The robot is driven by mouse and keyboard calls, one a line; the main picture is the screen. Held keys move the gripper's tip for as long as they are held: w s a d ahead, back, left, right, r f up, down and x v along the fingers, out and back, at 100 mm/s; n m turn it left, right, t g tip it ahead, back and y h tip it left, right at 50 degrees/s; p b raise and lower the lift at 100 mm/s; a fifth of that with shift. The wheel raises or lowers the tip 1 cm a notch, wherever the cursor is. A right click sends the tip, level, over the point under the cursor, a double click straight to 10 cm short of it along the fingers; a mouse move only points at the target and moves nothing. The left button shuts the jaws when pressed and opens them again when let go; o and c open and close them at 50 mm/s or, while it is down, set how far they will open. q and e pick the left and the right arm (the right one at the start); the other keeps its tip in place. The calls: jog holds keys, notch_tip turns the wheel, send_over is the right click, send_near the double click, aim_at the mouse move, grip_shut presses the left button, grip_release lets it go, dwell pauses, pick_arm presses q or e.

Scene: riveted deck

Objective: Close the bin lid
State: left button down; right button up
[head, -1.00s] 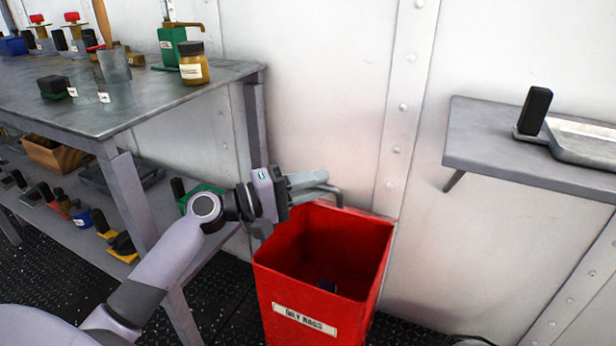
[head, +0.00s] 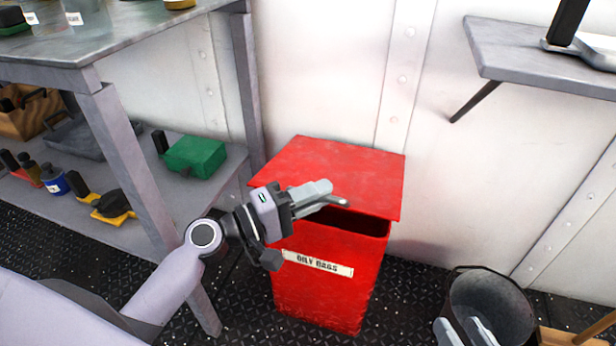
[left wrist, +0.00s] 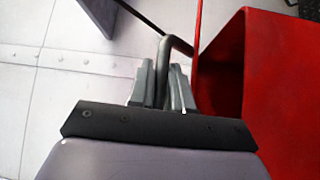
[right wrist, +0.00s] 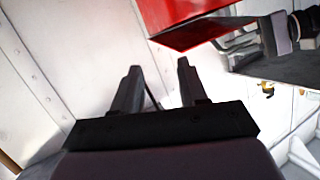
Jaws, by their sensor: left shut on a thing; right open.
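The red bin (head: 325,295) with an "OILY RAGS" label stands on the deck against the wall. Its red lid (head: 335,170) slopes over the top, front edge above the rim, with a dark gap at the front. My left gripper (head: 322,194) is shut on the grey lid handle (head: 338,201) at the lid's front left. The left wrist view shows the bent handle (left wrist: 170,45) between the fingers (left wrist: 163,75), beside the red bin (left wrist: 275,90). My right gripper (head: 464,330) is open and empty at the lower right, in front of the bucket; its fingers (right wrist: 158,68) are apart.
A grey workbench (head: 120,165) with a lower shelf stands left of the bin, close to my left arm. A dark metal bucket (head: 500,295) stands on the floor to the right. A wall shelf (head: 540,65) is at the upper right.

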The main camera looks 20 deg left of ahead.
aim_at(335, 207)
pick_arm(q)
jog(key=shift+m+t, duration=0.3)
jog(key=shift+m, duration=0.1)
jog(key=f+b, duration=0.1)
jog(key=f, duration=0.1)
jog(key=s+f, duration=0.1)
jog(key=f, duration=0.1)
jog(key=shift+f+b, duration=0.35)
jog(key=shift+b, duration=0.05)
jog(key=shift+s+f+b, duration=0.2)
jog(key=shift+f+b, duration=0.3)
jog(key=shift+f, duration=0.85)
pick_arm(e)
jog(key=shift+s+d+r+n+t+h, duration=0.1)
jog(key=shift+s+d+n+t+h, duration=0.1)
jog(key=shift+d+n+t, duration=0.15)
jog(key=shift+s+d+r+n+t+h, duration=0.1)
jog(key=shift+d+n+t+h, duration=0.15)
jog(key=shift+t, duration=0.2)
pick_arm(q)
jog(key=shift+f, duration=0.15)
jog(key=c, duration=1.2)
grip_release()
jog(key=shift+o, duration=0.3)
jog(key=shift+r, duration=0.2)
jog(key=shift+s, duration=0.15)
